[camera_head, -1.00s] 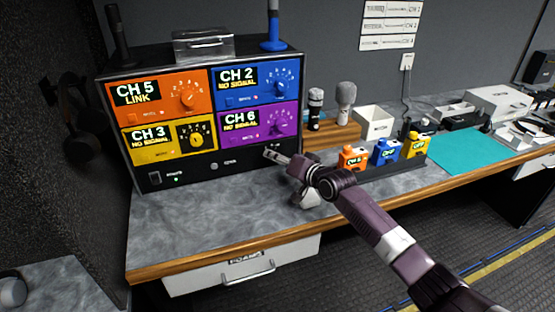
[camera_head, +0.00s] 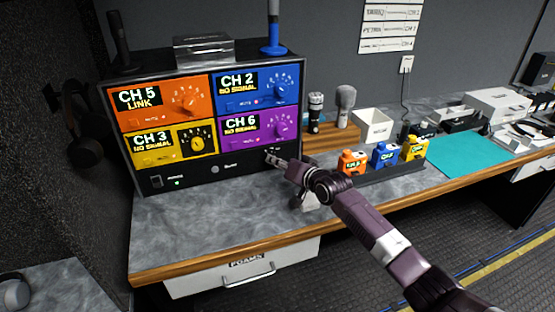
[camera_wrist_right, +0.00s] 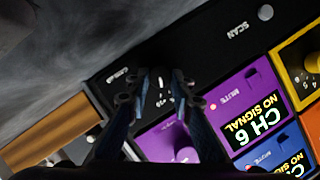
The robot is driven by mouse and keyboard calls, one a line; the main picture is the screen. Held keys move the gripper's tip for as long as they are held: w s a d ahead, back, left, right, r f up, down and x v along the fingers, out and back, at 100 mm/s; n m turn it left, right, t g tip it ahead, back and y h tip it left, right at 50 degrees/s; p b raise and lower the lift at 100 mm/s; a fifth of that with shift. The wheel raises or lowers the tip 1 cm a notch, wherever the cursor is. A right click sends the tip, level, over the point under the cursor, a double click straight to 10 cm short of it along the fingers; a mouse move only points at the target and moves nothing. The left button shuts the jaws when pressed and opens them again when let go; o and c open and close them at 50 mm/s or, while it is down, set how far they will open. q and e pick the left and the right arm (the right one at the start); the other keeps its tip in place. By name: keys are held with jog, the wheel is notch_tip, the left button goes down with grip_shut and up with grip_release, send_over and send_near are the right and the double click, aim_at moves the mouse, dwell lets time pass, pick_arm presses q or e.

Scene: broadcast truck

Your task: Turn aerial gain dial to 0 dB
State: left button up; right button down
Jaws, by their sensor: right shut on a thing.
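The receiver rack (camera_head: 200,178) stands at the back left of the bench, with a black strip along its bottom. The small aerial gain dial (camera_wrist_right: 162,92) is on this strip, below the purple CH 6 panel; white marks show around it in the wrist view. My right gripper (camera_head: 270,157) reaches the strip's right end, and its fingertips hide most of the dial in the head view. In the wrist view the two fingertips of the right gripper (camera_wrist_right: 162,85) sit on either side of the dial, shut on it. The dial's exact setting is too small to read. My left gripper is out of view.
CH 5 (camera_head: 160,105), CH 2 (camera_head: 257,88), CH 3 (camera_head: 168,144) and CH 6 (camera_head: 258,130) panels have larger knobs. Orange, blue and yellow packs (camera_head: 385,154) stand right of my arm. The bench front (camera_head: 200,220) is clear.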

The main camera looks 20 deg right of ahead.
jog(key=n+p, duration=0.1)
jog(key=p, duration=0.1)
jog(key=n+h+p, duration=0.1)
jog(key=p, duration=0.1)
jog(key=shift+a+r+h, duration=0.25)
jog(key=shift+r+h, duration=0.05)
jog(key=shift+r, duration=0.05)
jog(key=shift+a+f+n+h+p, duration=0.1)
jog(key=shift+n+h+p, duration=0.4)
jog(key=shift+n+p, duration=0.2)
jog(key=shift+f+n+h, duration=0.15)
jog(key=shift+n+h, duration=0.45)
jog(key=shift+n, duration=0.3)
jog(key=shift+a+n+h, duration=0.15)
jog(key=shift+n+h, duration=0.55)
jog(key=shift+n, duration=0.2)
jog(key=c, duration=1.7)
grip_release()
jog(key=shift+s, duration=0.15)
